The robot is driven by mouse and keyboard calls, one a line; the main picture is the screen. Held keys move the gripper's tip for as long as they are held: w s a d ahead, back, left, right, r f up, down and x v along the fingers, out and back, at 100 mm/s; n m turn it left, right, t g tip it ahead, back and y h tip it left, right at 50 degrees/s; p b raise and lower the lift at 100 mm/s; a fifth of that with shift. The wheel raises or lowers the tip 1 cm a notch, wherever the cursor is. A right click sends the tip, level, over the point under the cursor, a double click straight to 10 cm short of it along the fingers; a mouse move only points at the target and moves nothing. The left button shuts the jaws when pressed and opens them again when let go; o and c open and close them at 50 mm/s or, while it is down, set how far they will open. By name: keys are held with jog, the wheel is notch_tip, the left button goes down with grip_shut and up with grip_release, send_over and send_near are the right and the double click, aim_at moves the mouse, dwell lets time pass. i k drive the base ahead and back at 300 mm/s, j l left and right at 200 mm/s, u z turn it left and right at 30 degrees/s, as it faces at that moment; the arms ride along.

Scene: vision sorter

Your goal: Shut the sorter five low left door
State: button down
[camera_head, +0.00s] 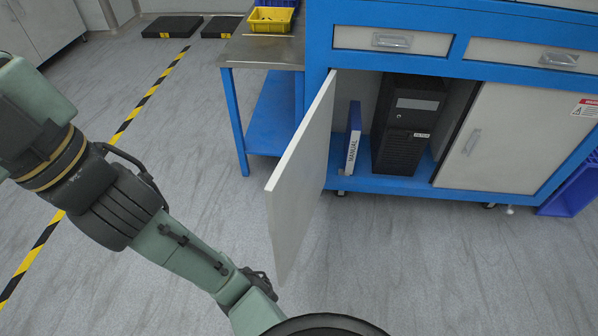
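The low left door (303,180) of the blue sorter cabinet (318,45) stands wide open, swung out toward me from its hinge side at the left of the opening. It is a plain light grey panel seen at a steep angle. Its handle is not visible. Inside the opening are a black computer tower (408,125) and a blue and white manual binder (353,140). My arm comes in from the left and runs down to the bottom middle, left of the door. My gripper is not clearly visible in this view.
The low right door (500,140) is shut. Two drawers (392,40) above are shut. A metal side table (262,50) with a yellow bin (271,18) stands left of the cabinet. A blue crate (575,190) is at the right. The floor in front is clear.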

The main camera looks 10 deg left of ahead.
aim_at(293, 192)
jog(key=j+z, duration=0.25)
jog(key=j, duration=0.5)
jog(key=j+z, duration=0.25)
jog(key=j, duration=0.5)
jog(key=k+j+z, duration=0.25)
jog(key=j, duration=0.45)
jog(key=i+j+u, duration=0.1)
jog(key=j+u, duration=0.2)
